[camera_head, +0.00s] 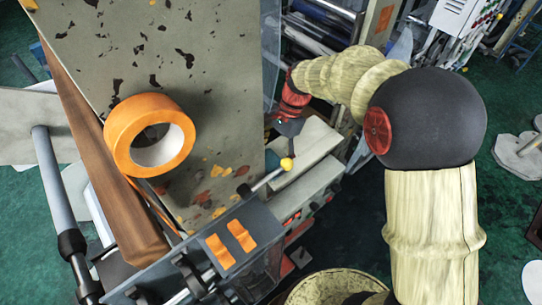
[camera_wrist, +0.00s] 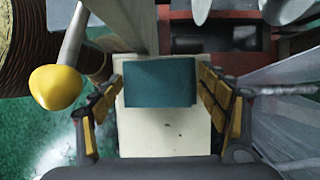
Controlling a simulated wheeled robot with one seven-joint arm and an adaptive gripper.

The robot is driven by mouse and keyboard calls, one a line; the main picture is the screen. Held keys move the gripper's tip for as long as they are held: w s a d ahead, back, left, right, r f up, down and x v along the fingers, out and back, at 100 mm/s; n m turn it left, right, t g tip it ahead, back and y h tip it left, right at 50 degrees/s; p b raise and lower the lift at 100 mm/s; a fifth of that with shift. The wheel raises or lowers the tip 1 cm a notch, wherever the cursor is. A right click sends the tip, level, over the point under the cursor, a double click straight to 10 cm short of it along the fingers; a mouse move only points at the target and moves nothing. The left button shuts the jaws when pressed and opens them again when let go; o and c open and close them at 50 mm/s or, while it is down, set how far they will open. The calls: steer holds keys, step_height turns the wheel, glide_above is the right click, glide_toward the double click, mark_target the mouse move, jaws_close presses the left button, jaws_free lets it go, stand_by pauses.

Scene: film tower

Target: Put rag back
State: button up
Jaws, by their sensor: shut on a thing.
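The rag (camera_wrist: 160,83) looks like a flat teal rectangle in the middle of the wrist view. It lies between the yellow-padded fingers of my gripper (camera_wrist: 163,92), which is shut on it. A pale cream surface (camera_wrist: 165,132) shows beyond and below the rag; I cannot tell whether the rag touches it. In the head view my gripper (camera_head: 287,126) reaches down beside the machine's grey panel, over a light ledge (camera_head: 308,150).
A lever with a yellow knob (camera_head: 287,164) stands close to my gripper; the knob also shows in the wrist view (camera_wrist: 55,87). An orange tape roll (camera_head: 122,136) sits on the stained panel (camera_head: 215,65). A metallic panel (camera_wrist: 285,110) is close on the wrist view's right.

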steer(key=o, duration=1.1)
steer(key=b+v, duration=0.1)
steer(key=v, duration=1)
steer(key=s+d+r+n+t+h, duration=0.2)
steer(key=s+d+r+n+t, duration=0.35)
steer(key=s, duration=0.45)
steer(key=s+d+n, duration=0.1)
steer(key=s+n, duration=0.1)
steer(key=s, duration=0.2)
steer(key=s+d+n+t+h, duration=0.1)
steer(key=s+d, duration=0.1)
steer(key=s, duration=0.2)
steer(key=s+d+n+t, duration=0.1)
steer(key=s+d+n, duration=0.1)
steer(key=s, duration=0.2)
steer(key=shift+s+d+r+n+t+h, duration=0.15)
steer(key=shift+r+n+t+h, duration=0.1)
steer(key=shift+r+n+h, duration=0.1)
